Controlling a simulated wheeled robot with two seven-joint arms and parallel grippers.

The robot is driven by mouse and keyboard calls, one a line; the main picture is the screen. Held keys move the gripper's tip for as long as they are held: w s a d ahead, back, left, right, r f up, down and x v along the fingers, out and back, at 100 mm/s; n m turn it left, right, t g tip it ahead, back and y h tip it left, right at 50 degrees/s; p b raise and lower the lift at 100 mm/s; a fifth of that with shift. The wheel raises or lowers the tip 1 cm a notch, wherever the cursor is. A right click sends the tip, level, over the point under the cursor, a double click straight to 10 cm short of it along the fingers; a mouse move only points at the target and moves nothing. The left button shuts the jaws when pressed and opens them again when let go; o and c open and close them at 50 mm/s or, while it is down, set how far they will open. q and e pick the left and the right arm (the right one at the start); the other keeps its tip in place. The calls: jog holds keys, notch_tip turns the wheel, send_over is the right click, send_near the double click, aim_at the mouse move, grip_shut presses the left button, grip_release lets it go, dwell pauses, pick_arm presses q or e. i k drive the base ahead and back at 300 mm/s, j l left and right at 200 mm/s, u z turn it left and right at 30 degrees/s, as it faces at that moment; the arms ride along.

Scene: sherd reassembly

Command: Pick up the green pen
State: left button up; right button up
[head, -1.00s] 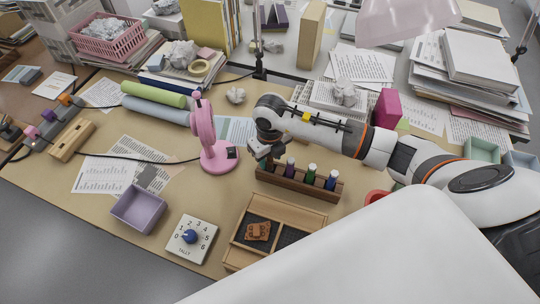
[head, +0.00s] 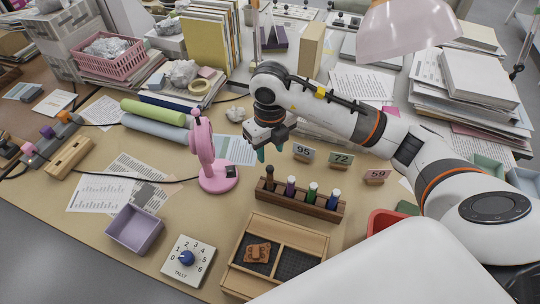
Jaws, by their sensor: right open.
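The green pen (head: 312,190) stands upright in a long wooden rack (head: 298,203) right of the picture's middle. In the same rack, a dark pen (head: 270,178) and a purple pen (head: 291,184) stand to its left, and a blue pen (head: 334,197) to its right. My right gripper (head: 272,150) is open, pointing down, above and behind the rack's left end, apart from the pens. Its teal fingertips show only in part below the wrist. My left gripper is not in view.
A wooden tray (head: 310,238) lies in front, and a red container (head: 385,218) is at the right. A lamp shade (head: 410,25) hangs at the upper right.

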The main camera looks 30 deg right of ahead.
aim_at(313, 187)
jog(key=k+j, duration=0.5)
jog(key=k, duration=0.2)
jog(key=k+j, duration=0.5)
jog(key=k, duration=0.15)
